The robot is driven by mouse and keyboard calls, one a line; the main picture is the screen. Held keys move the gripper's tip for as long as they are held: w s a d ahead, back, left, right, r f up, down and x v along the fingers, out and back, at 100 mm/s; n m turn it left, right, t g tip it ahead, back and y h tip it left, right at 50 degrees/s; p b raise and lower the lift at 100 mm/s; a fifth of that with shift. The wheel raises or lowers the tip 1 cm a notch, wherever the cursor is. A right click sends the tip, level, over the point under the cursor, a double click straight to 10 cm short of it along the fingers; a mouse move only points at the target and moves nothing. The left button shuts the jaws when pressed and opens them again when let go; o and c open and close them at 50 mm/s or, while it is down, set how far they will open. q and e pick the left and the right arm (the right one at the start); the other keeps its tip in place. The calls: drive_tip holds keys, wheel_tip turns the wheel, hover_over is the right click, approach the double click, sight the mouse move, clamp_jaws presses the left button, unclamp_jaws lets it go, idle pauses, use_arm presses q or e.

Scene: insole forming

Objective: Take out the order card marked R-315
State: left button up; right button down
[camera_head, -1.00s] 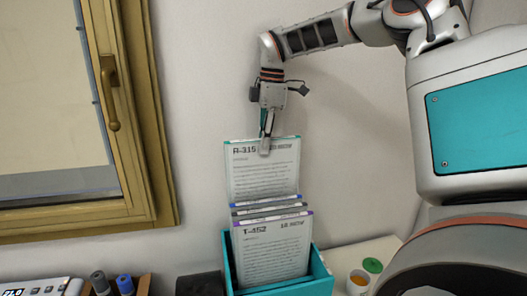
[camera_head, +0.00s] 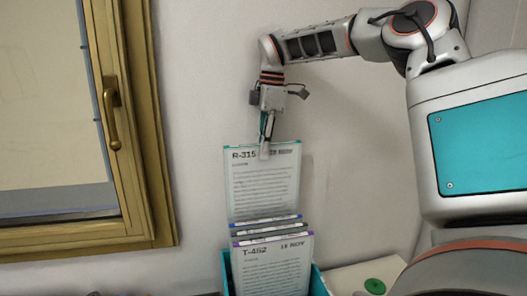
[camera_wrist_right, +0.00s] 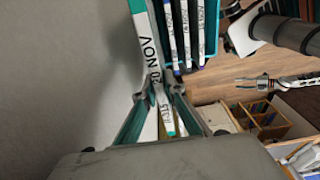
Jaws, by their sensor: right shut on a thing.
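The order card R-315 (camera_head: 262,185) is a white sheet with a teal top edge, upright at the back of the teal card box (camera_head: 318,284). It stands well above the other cards; its lower end is hidden behind them. My right gripper (camera_head: 265,150) is shut on its top edge, near the middle. In the right wrist view the card's marked edge (camera_wrist_right: 152,55) runs between the fingers of my right gripper (camera_wrist_right: 160,98). A grey jawed part (camera_wrist_right: 262,82) at the right of that view looks like my left gripper; its opening is unclear.
In front of R-315 stand several cards, including a blue-edged one (camera_head: 265,219) and the purple-edged T-452 (camera_head: 272,268). The wall is close behind, with a window frame (camera_head: 150,150) at left. A green lid (camera_head: 375,286) lies right of the box. Wooden organisers (camera_wrist_right: 262,118) show below.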

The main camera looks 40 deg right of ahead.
wheel_tip(320, 180, up, 14)
drive_tip(key=shift+f, duration=0.2)
idle(0.9)
